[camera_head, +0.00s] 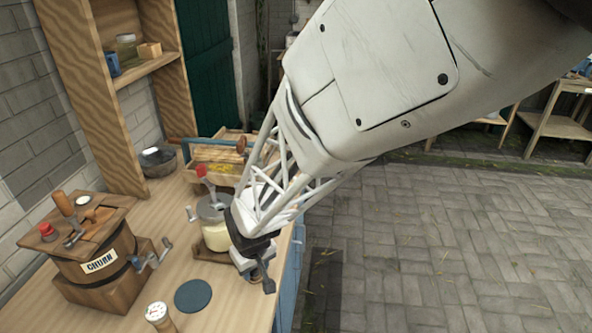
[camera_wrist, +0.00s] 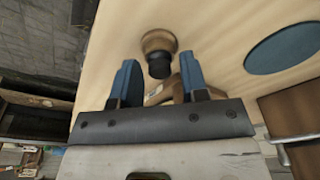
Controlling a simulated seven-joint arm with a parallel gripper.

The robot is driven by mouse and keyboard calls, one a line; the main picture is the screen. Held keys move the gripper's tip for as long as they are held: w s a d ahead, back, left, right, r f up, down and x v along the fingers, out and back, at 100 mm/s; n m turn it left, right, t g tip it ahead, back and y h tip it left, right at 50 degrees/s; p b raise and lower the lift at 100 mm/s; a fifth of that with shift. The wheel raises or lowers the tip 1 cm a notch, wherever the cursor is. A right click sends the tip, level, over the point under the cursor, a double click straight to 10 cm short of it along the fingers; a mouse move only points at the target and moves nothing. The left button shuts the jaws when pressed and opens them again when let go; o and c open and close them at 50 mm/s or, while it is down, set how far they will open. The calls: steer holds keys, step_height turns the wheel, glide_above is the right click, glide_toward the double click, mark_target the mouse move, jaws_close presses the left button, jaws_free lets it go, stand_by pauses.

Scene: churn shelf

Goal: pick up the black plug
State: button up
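In the wrist view, the black plug (camera_wrist: 159,66) shows as a short dark cylinder against a round brown wooden piece (camera_wrist: 158,41). My gripper (camera_wrist: 160,72) is open, with its two blue-padded fingers apart on either side of the plug's line. The plug lies between the fingertips in the picture; I see no finger touching it, and cannot tell its depth. In the head view, my gripper (camera_head: 262,272) is over the right edge of the wooden bench (camera_head: 235,312), and the plug cannot be made out there.
A dark blue disc (camera_head: 193,296) lies on the bench. A wooden churn (camera_head: 98,258) stands at left, and a jar with a grey lid (camera_head: 214,235) stands close beside my gripper. A dial gauge (camera_head: 157,312) stands at the front.

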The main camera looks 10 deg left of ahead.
jaws_close()
steer(key=shift+r, duration=0.15)
steer(key=shift+r, duration=0.5)
steer(key=shift+s+d+r, duration=0.1)
steer(key=shift+s+r, duration=0.05)
steer(key=shift+r, duration=0.45)
steer(key=shift+s+d+r, duration=0.1)
steer(key=shift+s+r, duration=0.05)
steer(key=shift+r, duration=0.45)
steer(key=s+d+r, duration=0.1)
steer(key=s+d, duration=0.8)
steer(key=s, duration=0.2)
steer(key=shift+s+d+r, duration=0.15)
steer(key=shift+s+d, duration=0.2)
steer(key=shift+s, duration=0.05)
step_height(320, 180, up, 17)
steer(key=n, duration=0.4)
glide_above(255, 271)
steer(key=w+a, duration=0.8)
steer(key=a, duration=0.1)
steer(key=shift+s+a, duration=0.1)
steer(key=shift+a, duration=0.1)
